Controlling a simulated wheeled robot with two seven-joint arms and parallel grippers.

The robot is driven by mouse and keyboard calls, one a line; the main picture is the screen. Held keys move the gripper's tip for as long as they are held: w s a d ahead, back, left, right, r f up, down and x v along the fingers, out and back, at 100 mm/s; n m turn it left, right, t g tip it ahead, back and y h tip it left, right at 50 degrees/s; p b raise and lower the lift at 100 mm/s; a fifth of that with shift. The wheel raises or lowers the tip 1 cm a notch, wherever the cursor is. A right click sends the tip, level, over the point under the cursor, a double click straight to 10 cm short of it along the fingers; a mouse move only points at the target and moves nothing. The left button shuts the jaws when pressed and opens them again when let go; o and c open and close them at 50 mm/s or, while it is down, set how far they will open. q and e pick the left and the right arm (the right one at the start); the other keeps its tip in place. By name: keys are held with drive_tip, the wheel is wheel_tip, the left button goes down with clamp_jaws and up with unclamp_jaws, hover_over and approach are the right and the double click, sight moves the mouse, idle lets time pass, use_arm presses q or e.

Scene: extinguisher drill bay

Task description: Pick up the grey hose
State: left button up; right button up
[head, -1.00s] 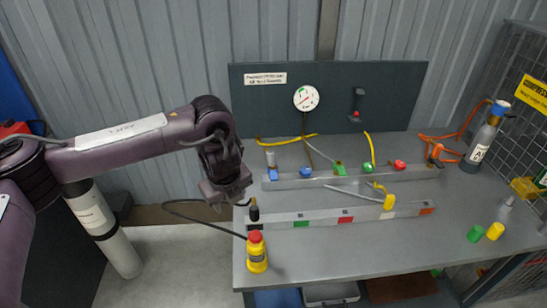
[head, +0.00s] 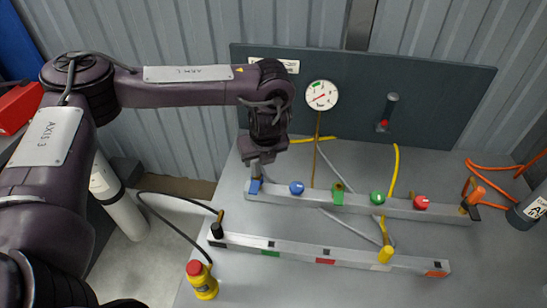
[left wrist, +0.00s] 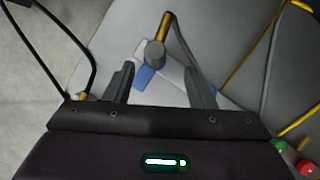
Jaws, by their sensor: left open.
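The grey hose's end fitting (left wrist: 155,54) is a grey cylinder with a brass part, at the blue holder (left wrist: 146,78). In the left wrist view it lies between the two finger lines. My left gripper (left wrist: 161,72) is open, with a finger on either side of it; I cannot tell whether they touch it. In the head view my left gripper (head: 262,158) is above the left end of the rear rail (head: 315,200), at the blue holder (head: 254,187), and hides most of the fitting. My right gripper is out of view.
The rear rail also carries blue, green and red fittings. A front rail (head: 300,252) holds a black plug (head: 217,230) and a yellow plug (head: 386,254). A gauge (head: 321,95) is on the back panel (head: 440,105).

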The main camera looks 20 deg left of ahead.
sight(253, 163)
use_arm(q)
drive_tip(key=a+f+p, duration=0.1)
drive_tip(key=a+f, duration=0.1)
drive_tip(key=f, duration=0.1)
drive_tip(key=shift+p, duration=0.35)
drive_tip(key=f, duration=0.1)
drive_tip(key=w+f, duration=0.1)
drive_tip(key=shift+w+a+f, duration=0.15)
drive_tip(key=shift+w+f, duration=0.05)
drive_tip(key=shift+f, duration=0.1)
drive_tip(key=shift+w+a+f, duration=0.1)
drive_tip(key=shift+f, duration=0.2)
drive_tip(key=c, duration=1)
drive_tip(key=shift+c, duration=0.4)
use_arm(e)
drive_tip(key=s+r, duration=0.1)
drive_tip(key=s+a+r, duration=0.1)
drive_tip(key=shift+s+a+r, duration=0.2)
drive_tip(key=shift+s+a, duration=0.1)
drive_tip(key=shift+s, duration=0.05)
use_arm(q)
drive_tip(key=shift+r, duration=0.15)
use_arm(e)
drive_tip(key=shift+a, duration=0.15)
